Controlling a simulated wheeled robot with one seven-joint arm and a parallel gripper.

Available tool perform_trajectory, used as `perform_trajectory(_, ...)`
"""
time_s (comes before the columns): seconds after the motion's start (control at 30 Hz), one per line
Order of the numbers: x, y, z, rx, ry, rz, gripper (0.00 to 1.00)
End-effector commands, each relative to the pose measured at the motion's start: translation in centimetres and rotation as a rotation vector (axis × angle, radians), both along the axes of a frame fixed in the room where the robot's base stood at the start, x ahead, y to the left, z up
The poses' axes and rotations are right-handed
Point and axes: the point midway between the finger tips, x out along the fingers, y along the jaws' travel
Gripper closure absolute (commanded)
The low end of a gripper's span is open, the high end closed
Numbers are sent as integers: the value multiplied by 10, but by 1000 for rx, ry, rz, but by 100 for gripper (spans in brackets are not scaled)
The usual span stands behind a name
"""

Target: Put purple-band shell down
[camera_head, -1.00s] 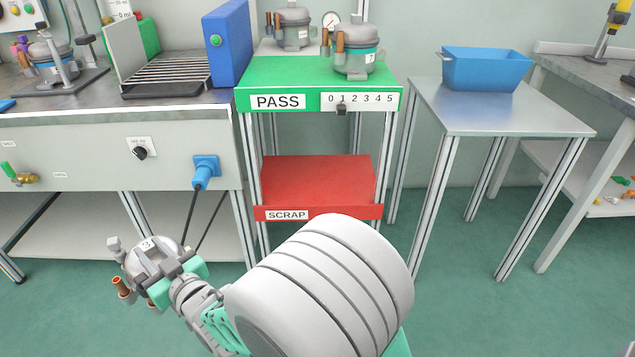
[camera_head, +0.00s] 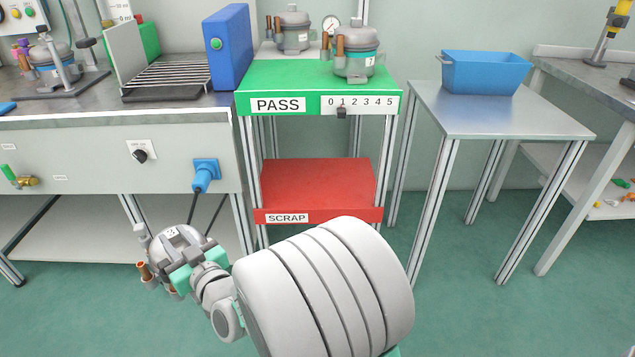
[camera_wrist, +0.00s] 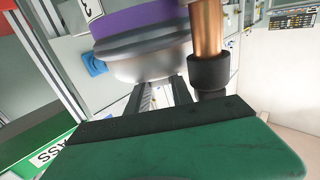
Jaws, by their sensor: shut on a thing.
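The purple-band shell (camera_head: 174,243) is a grey compressor body with copper stubs, held at the lower left of the head view. Its purple band (camera_wrist: 140,20) shows in the wrist view, with a copper tube beside it. My gripper (camera_head: 195,262) is shut on this shell and holds it in the air in front of the left bench. In the wrist view my gripper's dark fingers (camera_wrist: 160,95) reach to the shell's body. The head view does not show the band, and my arm hides part of the shell.
The red SCRAP shelf (camera_head: 318,185) below is empty. A steel table (camera_head: 500,118) with a blue bin (camera_head: 486,72) stands right. A blue plug (camera_head: 204,172) juts from the left bench.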

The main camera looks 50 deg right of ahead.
Motion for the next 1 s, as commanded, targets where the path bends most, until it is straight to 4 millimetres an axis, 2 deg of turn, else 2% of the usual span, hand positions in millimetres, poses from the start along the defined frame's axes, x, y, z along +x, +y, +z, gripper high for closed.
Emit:
perform_trajectory(0.57, -9, -118, 15, -2, -5, -180, 100)
perform_trajectory(0.77, -13, -172, 21, -3, -4, -263, 100)
perform_trajectory(1.0, -20, -251, 29, -3, -5, -382, 100)
